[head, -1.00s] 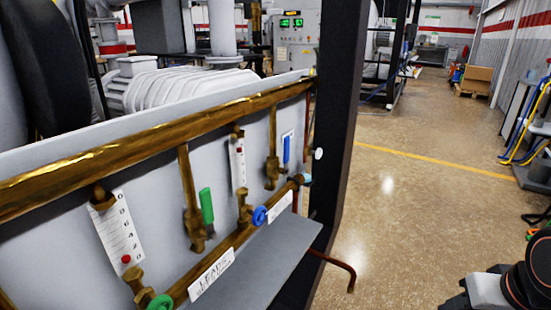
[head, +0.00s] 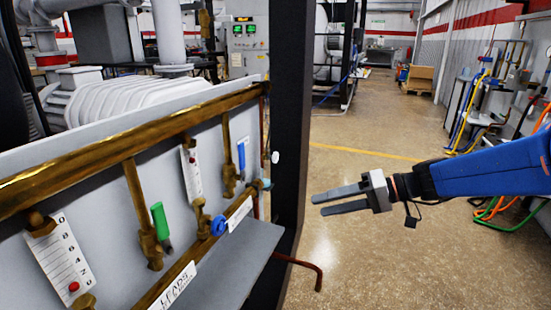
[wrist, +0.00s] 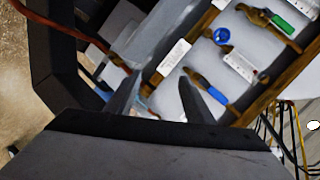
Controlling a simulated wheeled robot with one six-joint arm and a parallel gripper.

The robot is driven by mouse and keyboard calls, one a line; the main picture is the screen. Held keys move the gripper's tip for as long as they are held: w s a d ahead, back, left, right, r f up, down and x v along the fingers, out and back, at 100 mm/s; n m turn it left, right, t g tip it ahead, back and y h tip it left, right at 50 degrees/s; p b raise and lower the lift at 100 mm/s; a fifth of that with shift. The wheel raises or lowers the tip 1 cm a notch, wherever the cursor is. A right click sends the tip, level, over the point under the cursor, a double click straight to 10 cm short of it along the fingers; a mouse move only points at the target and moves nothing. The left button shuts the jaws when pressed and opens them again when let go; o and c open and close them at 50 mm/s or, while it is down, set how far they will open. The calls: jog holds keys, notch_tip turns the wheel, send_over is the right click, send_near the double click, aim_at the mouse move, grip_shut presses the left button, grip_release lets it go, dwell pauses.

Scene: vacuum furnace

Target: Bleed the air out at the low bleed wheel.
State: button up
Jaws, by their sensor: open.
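A blue round wheel (head: 218,225) sits on the lower brass pipe of the panel, beside a white label plate (head: 240,213). I cannot read which wheel is the low bleed. The blue wheel also shows in the wrist view (wrist: 222,36). A small pale-blue part (head: 265,184) sits at the pipe's far end. My gripper (head: 318,204) is open and empty, in the air right of the panel's dark post, apart from the wheels. In the wrist view my gripper's fingers (wrist: 158,88) are spread, with the panel beyond them.
A green lever (head: 160,221) and a blue lever (head: 242,158) hang on brass drops between white scale gauges (head: 65,262). A dark post (head: 295,120) stands at the panel's end. A reddish bent rod (head: 305,264) sticks out low.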

aim_at(278, 158)
jog(key=w+d+r+t+y, duration=0.1)
jog(key=w+r+t+y, duration=0.1)
jog(key=w, duration=0.5)
jog(key=w+d+r+t+y, duration=0.1)
jog(key=w+r+t+y, duration=0.1)
jog(key=w, duration=0.5)
jog(key=x, duration=1.7)
jog(key=shift+s+a+f, duration=0.1)
jog(key=shift+a+f, duration=0.05)
jog(key=shift+f, duration=0.25)
jog(key=c, duration=1)
